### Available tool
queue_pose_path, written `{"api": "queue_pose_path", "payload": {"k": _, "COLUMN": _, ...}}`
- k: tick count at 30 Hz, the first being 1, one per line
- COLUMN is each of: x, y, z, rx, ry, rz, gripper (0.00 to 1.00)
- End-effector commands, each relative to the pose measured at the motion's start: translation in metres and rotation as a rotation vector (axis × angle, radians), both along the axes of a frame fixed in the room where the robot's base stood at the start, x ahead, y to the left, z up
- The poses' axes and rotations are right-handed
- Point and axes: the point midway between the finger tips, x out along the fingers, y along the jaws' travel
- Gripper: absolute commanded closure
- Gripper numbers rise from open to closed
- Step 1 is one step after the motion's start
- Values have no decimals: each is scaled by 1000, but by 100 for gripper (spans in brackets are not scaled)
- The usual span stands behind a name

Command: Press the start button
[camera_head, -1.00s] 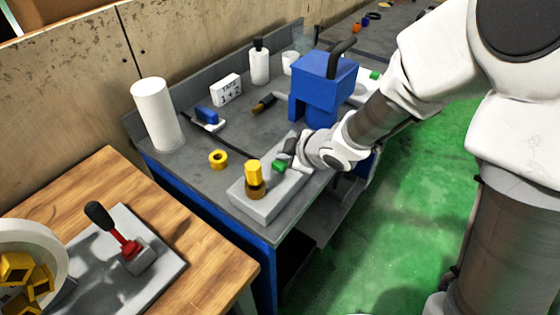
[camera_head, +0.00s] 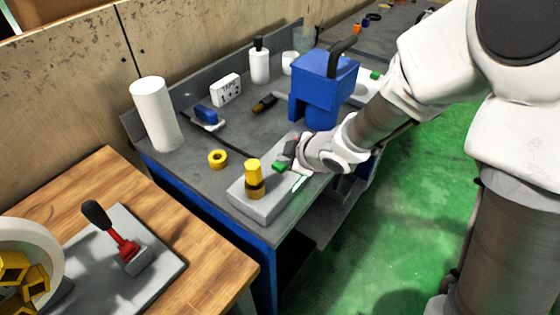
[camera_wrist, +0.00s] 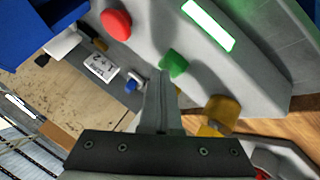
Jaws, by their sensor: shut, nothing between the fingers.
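The green button (camera_head: 279,167) is on a grey control block (camera_head: 262,208) at the front of the grey-topped bench. In the wrist view the green button (camera_wrist: 173,64) lies just beyond my fingertips, between a red button (camera_wrist: 116,23) and a yellow part (camera_wrist: 222,112). My gripper (camera_head: 288,155) is shut and empty, with its tips close beside the green button. It also shows in the wrist view (camera_wrist: 161,82). I cannot tell whether the tips touch the button. A bright white-green strip (camera_wrist: 209,24) glows on the block, and shows in the head view (camera_head: 299,182).
A yellow-topped post (camera_head: 254,175) stands on the block. A yellow ring (camera_head: 217,159), a blue machine (camera_head: 322,85) and a white cylinder (camera_head: 156,114) are on the bench. A wooden table (camera_head: 205,240) with a red lever (camera_head: 122,241) is at front left.

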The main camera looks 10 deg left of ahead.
Motion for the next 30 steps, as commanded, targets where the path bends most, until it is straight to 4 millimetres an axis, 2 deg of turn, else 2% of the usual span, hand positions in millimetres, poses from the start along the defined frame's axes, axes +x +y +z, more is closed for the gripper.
{"api": "queue_pose_path", "payload": {"k": 11, "x": 0, "y": -1, "z": -1, "rx": -2, "ry": 2, "rz": -1, "gripper": 100}}
{"api": "queue_pose_path", "payload": {"k": 21, "x": 0, "y": -1, "z": 17, "rx": -2, "ry": 2, "rz": 0, "gripper": 100}}
{"api": "queue_pose_path", "payload": {"k": 30, "x": 0, "y": 0, "z": 18, "rx": -1, "ry": 1, "rz": 0, "gripper": 100}}
